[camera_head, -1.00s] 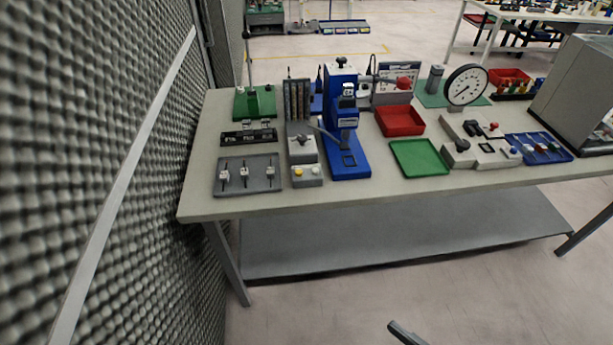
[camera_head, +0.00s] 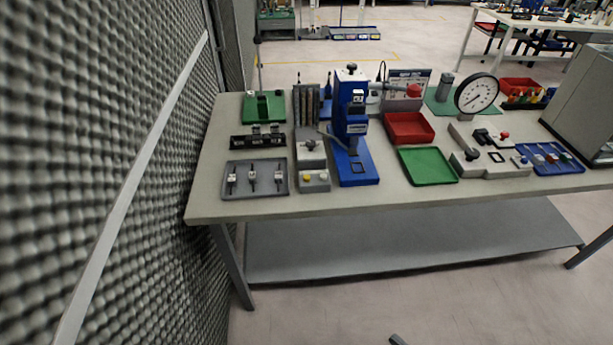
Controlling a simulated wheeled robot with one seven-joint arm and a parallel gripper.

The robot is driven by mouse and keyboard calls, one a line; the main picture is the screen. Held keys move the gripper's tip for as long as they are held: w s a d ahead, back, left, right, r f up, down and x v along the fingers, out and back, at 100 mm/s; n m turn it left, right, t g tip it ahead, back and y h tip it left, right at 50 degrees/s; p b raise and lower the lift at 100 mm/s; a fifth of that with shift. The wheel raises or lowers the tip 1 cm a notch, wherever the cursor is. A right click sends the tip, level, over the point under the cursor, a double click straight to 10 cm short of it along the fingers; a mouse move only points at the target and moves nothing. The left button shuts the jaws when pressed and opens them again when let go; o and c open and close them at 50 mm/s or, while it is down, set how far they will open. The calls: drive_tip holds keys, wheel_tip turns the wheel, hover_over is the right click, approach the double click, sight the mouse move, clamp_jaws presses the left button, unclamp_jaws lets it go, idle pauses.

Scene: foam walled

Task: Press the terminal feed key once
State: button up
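A small grey key box (camera_head: 314,182) sits near the front left edge of the bench. It has a yellow button (camera_head: 307,178) on its left and a whitish button (camera_head: 322,177) on its right. Lettering on it is too small to read, so I cannot tell which one is the feed key. Directly behind it is a grey unit with a dark knob (camera_head: 311,146), and a blue press (camera_head: 352,130) stands to the right. My gripper is not in view. Only a small dark piece, perhaps of my arm, shows at the bottom edge.
A grey tray (camera_head: 254,190) with small clamps lies left of the key box. A green tray (camera_head: 427,181), a red tray (camera_head: 409,141) and a dial gauge (camera_head: 477,94) are to the right. A textured foam wall (camera_head: 90,150) rises at left. The floor before the bench (camera_head: 430,302) is clear.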

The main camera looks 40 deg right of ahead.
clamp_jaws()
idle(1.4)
